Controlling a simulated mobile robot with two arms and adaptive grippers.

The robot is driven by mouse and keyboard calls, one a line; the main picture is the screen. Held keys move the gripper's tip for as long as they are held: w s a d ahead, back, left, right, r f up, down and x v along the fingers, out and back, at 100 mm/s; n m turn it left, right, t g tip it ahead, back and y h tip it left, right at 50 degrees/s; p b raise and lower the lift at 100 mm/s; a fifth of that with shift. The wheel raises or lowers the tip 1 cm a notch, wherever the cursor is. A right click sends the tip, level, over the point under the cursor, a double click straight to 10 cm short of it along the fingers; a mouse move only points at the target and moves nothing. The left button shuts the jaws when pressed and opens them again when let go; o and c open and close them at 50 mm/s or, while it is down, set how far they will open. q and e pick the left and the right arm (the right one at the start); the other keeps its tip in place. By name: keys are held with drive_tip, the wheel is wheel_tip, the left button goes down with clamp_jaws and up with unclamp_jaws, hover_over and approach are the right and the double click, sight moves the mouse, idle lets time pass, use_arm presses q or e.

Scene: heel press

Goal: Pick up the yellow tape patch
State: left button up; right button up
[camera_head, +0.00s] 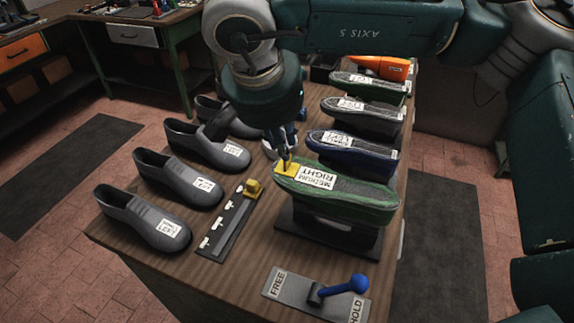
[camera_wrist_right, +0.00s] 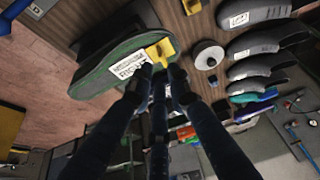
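The yellow tape patch (camera_head: 287,169) lies on the left end of the green shoe form (camera_head: 345,192), beside its white "MEDIUM RIGHT" label. In the wrist view the patch (camera_wrist_right: 160,50) shows just beyond my fingertips. My right gripper (camera_head: 284,156) points down right at the patch. In the wrist view its dark fingers (camera_wrist_right: 160,72) come close together, with narrow gaps between the tips, and hold nothing that I can see. Whether a tip touches the patch cannot be told. My left gripper is not in view.
Several grey shoes (camera_head: 146,217) stand along the left of the wooden table (camera_head: 235,262). A dark rack with a yellow block (camera_head: 252,187) lies between them and the green form. Blue (camera_head: 350,154) and grey forms stand behind it. A blue-handled FREE/HOLD lever (camera_head: 343,289) is in front.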

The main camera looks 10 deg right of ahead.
sight(288, 170)
drive_tip(key=shift+x, duration=0.95)
drive_tip(key=p+x, duration=0.3)
drive_tip(key=x, duration=0.2)
drive_tip(key=shift+w+d+r, duration=0.15)
drive_tip(key=shift+w, duration=0.15)
drive_tip(key=c, duration=0.4)
